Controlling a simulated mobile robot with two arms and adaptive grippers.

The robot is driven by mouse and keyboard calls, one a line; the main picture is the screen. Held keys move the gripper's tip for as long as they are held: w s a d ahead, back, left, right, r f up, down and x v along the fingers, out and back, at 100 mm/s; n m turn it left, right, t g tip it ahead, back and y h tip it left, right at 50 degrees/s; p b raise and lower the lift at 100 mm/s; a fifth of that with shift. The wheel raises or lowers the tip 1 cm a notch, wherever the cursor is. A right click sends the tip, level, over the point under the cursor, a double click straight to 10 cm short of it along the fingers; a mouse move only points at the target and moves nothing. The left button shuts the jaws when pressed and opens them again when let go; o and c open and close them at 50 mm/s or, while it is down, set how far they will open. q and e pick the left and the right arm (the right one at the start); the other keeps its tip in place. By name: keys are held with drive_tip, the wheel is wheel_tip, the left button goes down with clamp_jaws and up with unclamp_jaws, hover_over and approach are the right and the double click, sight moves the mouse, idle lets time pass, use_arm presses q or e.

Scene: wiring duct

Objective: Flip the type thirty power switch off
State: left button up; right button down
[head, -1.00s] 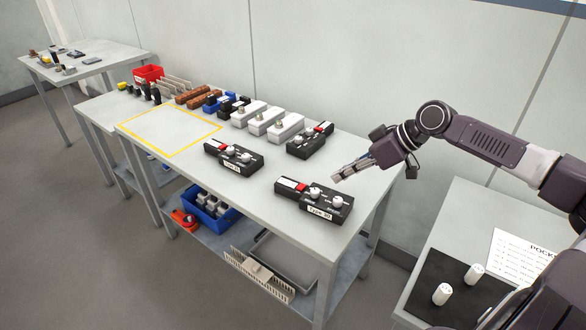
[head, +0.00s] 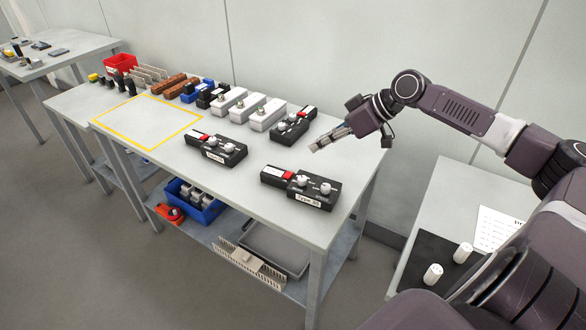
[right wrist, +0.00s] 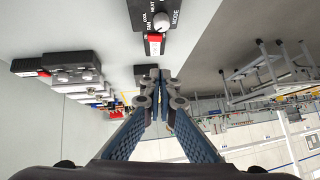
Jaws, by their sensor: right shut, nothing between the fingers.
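A black control box (head: 312,191) with two white knobs, a red switch at its left end and a white label that seems to read "Type 30" lies near the table's front right corner. My right gripper (head: 316,147) is shut and empty, in the air behind this box in the head view and apart from it. In the right wrist view its closed fingertips (right wrist: 160,76) point toward a black box with a knob (right wrist: 160,20) and a red switch (right wrist: 154,44); I cannot tell which box this is. My left gripper is not in view.
Two similar black boxes stand near, one to the left (head: 218,150) and one behind (head: 292,126). White blocks (head: 268,114) and other parts line the table's back. A yellow-outlined area (head: 150,122) is clear. A side table with white cylinders (head: 433,274) stands at the right.

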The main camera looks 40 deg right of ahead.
drive_tip(key=w, duration=0.1)
drive_tip(key=p, duration=0.2)
hover_over(286, 176)
drive_tip(key=s+d, duration=0.1)
drive_tip(key=d, duration=0.1)
wheel_tip(286, 176, down, 6)
drive_tip(key=shift+s+a+r, duration=0.1)
drive_tip(key=shift+a+r, duration=0.05)
drive_tip(key=shift+r, duration=0.05)
wheel_tip(286, 176, down, 3)
drive_tip(key=shift+a+r+p, duration=0.1)
drive_tip(key=shift+a+p, duration=0.05)
drive_tip(key=shift+p, duration=0.2)
drive_tip(key=shift+s+f, duration=0.15)
drive_tip(key=shift+f, duration=0.65)
drive_tip(key=shift+a, duration=0.1)
drive_tip(key=shift+s+a+f+h+p, duration=0.1)
drive_tip(key=shift+s+f+h+p, duration=0.15)
drive_tip(key=shift+p, duration=0.3)
drive_tip(key=shift+f+n, duration=0.1)
drive_tip(key=shift+n, duration=0.2)
drive_tip(key=shift+w, duration=0.1)
